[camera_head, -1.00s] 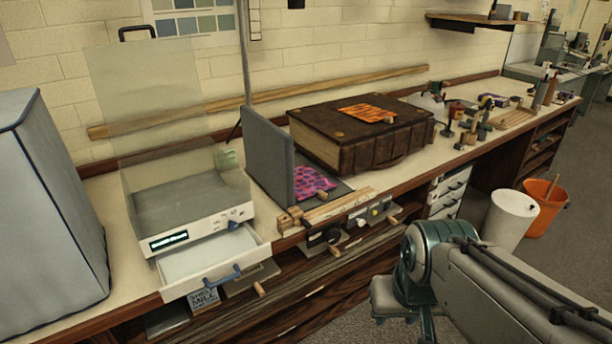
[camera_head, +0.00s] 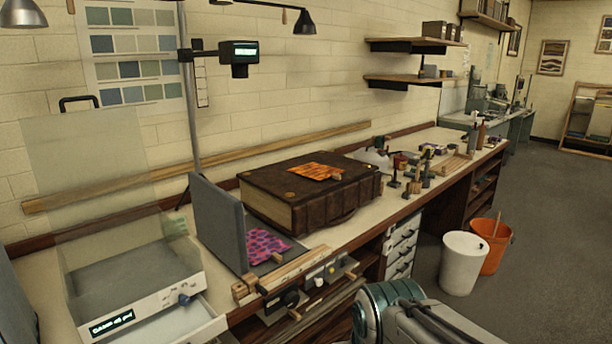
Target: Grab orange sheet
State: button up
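The orange sheet (camera_head: 314,171) lies flat on top of a large dark brown book-like case (camera_head: 290,188) on the workbench. It has a dark mottled pattern, and a small tan piece sits at its right edge. My arm shows at the bottom of the picture, right of centre, in front of the bench. My gripper is outside the view, so its state and distance from the sheet do not show.
A grey upright panel (camera_head: 218,222) stands left of the case, with a pink patterned sheet (camera_head: 266,245) beside it. A clear-lidded device (camera_head: 150,296) has an open drawer. White (camera_head: 463,262) and orange (camera_head: 496,246) bins stand on the floor. Small tools crowd the bench's far end.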

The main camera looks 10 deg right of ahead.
aim_at(319, 172)
jog(key=k, duration=0.65)
jog(key=z, duration=0.65)
jog(key=i, duration=1.15)
jog(key=z, duration=0.7)
jog(key=i, duration=1.55)
jog(key=u, duration=0.75)
jog(key=i, duration=1)
jog(key=u, duration=0.95)
